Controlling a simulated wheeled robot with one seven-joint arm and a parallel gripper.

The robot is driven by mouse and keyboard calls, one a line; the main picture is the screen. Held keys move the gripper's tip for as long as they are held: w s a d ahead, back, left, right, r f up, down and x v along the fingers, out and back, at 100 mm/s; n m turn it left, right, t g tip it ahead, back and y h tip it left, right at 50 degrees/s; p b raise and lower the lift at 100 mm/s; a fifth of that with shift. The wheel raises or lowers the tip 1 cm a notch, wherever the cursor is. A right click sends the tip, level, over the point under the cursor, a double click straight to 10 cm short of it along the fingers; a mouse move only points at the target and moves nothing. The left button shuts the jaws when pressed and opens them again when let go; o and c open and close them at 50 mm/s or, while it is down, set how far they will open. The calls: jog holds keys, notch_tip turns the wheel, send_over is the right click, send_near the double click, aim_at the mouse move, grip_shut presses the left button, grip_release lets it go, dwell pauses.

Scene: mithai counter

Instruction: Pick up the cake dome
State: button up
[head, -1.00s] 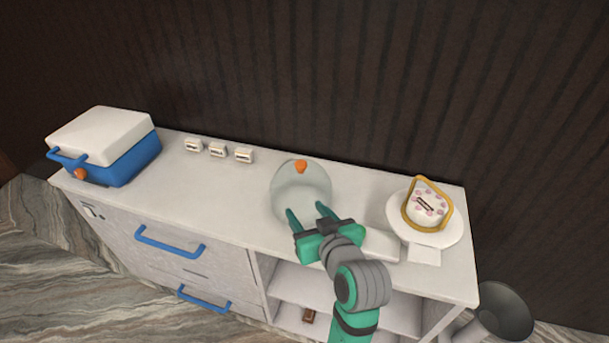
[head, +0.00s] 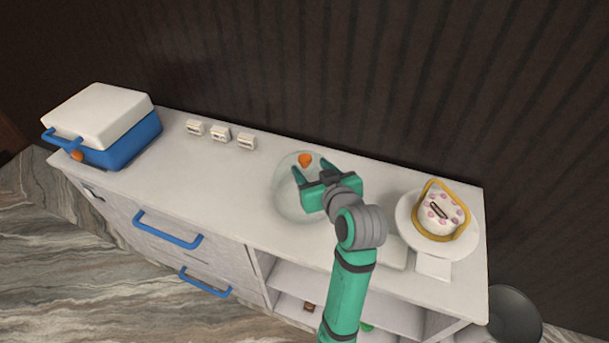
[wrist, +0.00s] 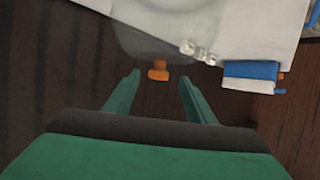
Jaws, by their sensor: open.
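The cake dome (head: 288,200) is a clear, rounded cover with an orange knob (head: 305,159) on top. It stands on the white counter, left of the cake. My gripper (head: 309,169) is open at the upper part of the dome, with its green fingers close to the knob in the head view. In the wrist view the orange knob (wrist: 158,70) lies just beyond the gap between the two open fingertips (wrist: 157,78), roughly centred. The pale dome (wrist: 150,40) shows behind the knob. Nothing is held.
A cake (head: 438,215) with a yellow hoop sits on a white stand (head: 407,226) to the right. Several small white labels (head: 220,134) stand behind, left of the dome. A blue-and-white cooler box (head: 98,113) is at the far left. The counter (head: 190,173) between is clear.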

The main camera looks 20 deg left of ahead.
aim_at(308, 162)
jog(key=x, duration=0.4)
jog(key=shift+w+r, duration=0.1)
jog(key=shift+w, duration=0.25)
jog(key=shift+w+a+f, duration=0.2)
jog(key=shift+w+a, duration=0.15)
jog(key=shift+a, duration=0.1)
grip_shut()
